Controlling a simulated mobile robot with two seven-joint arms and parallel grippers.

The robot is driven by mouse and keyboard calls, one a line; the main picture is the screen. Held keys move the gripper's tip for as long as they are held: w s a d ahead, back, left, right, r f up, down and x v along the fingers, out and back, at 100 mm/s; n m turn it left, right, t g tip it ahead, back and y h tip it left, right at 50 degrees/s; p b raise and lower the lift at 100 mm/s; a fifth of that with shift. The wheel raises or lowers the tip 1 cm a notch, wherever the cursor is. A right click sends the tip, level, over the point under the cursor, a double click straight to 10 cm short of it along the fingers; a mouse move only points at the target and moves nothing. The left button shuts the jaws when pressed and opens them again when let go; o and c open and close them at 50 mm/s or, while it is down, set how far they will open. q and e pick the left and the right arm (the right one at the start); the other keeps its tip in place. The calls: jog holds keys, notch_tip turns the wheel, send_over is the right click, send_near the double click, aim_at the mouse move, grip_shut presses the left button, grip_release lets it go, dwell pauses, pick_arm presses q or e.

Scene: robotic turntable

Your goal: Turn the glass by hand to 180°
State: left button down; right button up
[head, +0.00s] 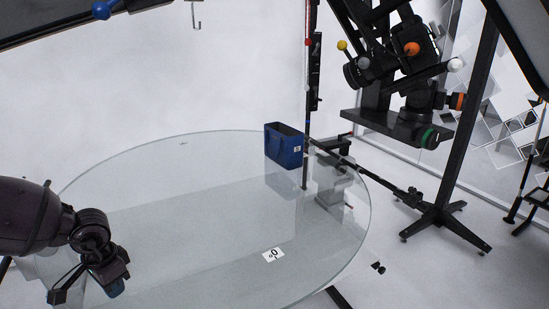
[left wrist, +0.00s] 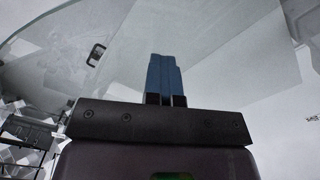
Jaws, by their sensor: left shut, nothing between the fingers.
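The glass (head: 190,205) is a large round clear plate lying level in the middle of the head view. A white label reading 0° (head: 273,254) shows near its front right edge. My left gripper (head: 116,289) is at the plate's front left edge, pointing down. In the left wrist view its two blue fingers (left wrist: 163,72) are together with nothing between them. The glass (left wrist: 215,65) spreads behind the fingers there. I cannot tell whether the fingertips touch it. My right gripper is in neither view.
A dark blue open-topped box (head: 284,150) stands at the glass's back right edge, beside a thin black pole (head: 309,100). A black stand (head: 443,200) with a camera head (head: 400,60) and coloured knobs rises at the right. The glass's middle is clear.

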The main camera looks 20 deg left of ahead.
pick_arm(q)
jog(key=shift+s+f, duration=0.1)
jog(key=shift+s, duration=0.05)
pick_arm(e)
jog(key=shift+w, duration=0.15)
pick_arm(q)
jog(key=shift+a, duration=0.45)
jog(key=shift+s+a+p, duration=0.1)
jog(key=shift+a+p, duration=0.35)
jog(key=shift+a, duration=0.15)
jog(key=shift+a+p, duration=0.3)
jog(key=shift+a, duration=0.35)
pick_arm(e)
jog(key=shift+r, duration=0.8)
pick_arm(q)
jog(key=shift+a, duration=0.25)
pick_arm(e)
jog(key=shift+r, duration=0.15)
